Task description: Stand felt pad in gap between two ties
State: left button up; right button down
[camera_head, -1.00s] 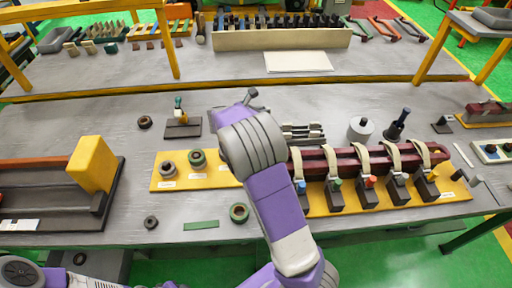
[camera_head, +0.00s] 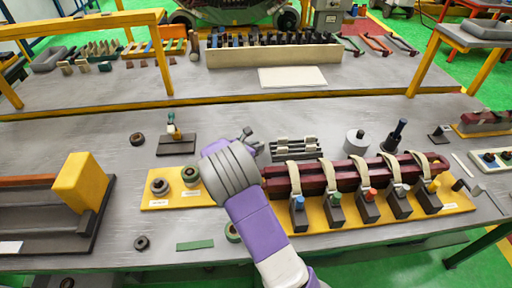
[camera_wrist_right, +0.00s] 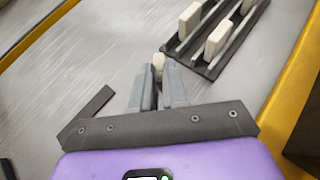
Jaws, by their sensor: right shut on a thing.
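My right gripper (camera_head: 246,136) is just left of the slotted rack (camera_head: 312,152). In the right wrist view its fingers (camera_wrist_right: 157,80) are shut on a small pale felt pad (camera_wrist_right: 158,61), whose end shows between the tips. The dark rack (camera_wrist_right: 232,62) also shows there, with other white pads (camera_wrist_right: 217,38) standing in it. The dark red coil bundle (camera_head: 345,175) lies right of my arm in the head view, wrapped by several cream ties (camera_head: 328,174) with gaps between them. My left gripper is out of view.
Black blocks with coloured tops stand on the yellow board (camera_head: 330,221) in front of the bundle. A grey cylinder (camera_head: 355,142) and a dark peg (camera_head: 397,134) stand behind it. A yellow block (camera_head: 82,182) is at left.

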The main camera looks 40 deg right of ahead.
jog(key=shift+f, duration=0.15)
jog(key=c, duration=1.5)
grip_release()
jog(key=shift+c, duration=0.2)
jog(key=o, duration=0.4)
